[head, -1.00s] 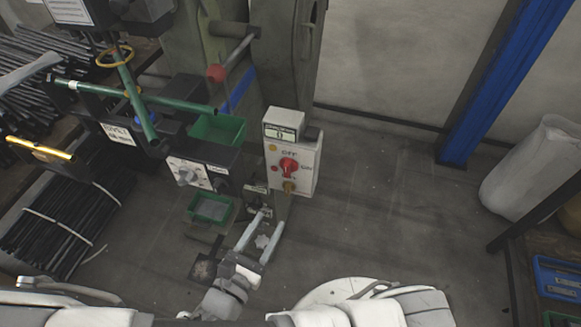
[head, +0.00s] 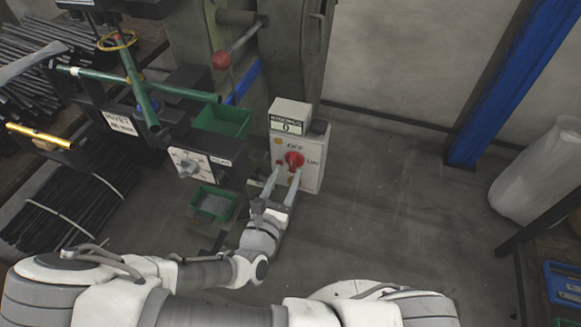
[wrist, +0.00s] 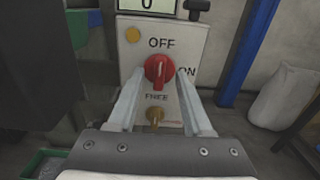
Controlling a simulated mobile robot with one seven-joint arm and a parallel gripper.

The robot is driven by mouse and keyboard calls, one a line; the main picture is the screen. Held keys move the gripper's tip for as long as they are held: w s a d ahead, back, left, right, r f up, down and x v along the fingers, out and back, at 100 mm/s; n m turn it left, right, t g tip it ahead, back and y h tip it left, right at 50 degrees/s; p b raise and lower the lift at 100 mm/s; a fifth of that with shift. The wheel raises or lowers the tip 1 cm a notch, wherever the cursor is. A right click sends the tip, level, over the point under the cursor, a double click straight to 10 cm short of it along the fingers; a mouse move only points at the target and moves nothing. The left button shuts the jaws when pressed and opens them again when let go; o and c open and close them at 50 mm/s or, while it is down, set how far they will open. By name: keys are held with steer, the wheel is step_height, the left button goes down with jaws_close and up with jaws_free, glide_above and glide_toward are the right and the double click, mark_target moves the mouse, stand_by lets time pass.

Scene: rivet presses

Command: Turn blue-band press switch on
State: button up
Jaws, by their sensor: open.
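The press switch is a red rotary knob (head: 294,160) on a white box (head: 312,170), with OFF printed above it and ON to its right. It also shows in the wrist view (wrist: 158,69), where its pale mark points up toward OFF. A small display (head: 287,125) on top of the box reads 0. A blue band (head: 243,82) shows on the press behind. My gripper (head: 283,178) is open, its fingers reaching toward the box just below the knob. In the wrist view the fingers (wrist: 158,95) lie either side of and below the knob; contact cannot be told.
A brass knob (wrist: 154,115) sits below the red one, between my fingers. A red-ball lever (head: 221,60) is above. The floor to the right is clear up to a blue post (head: 500,90).

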mark_target(291, 164)
steer(key=shift+x, duration=1.9)
jaws_close()
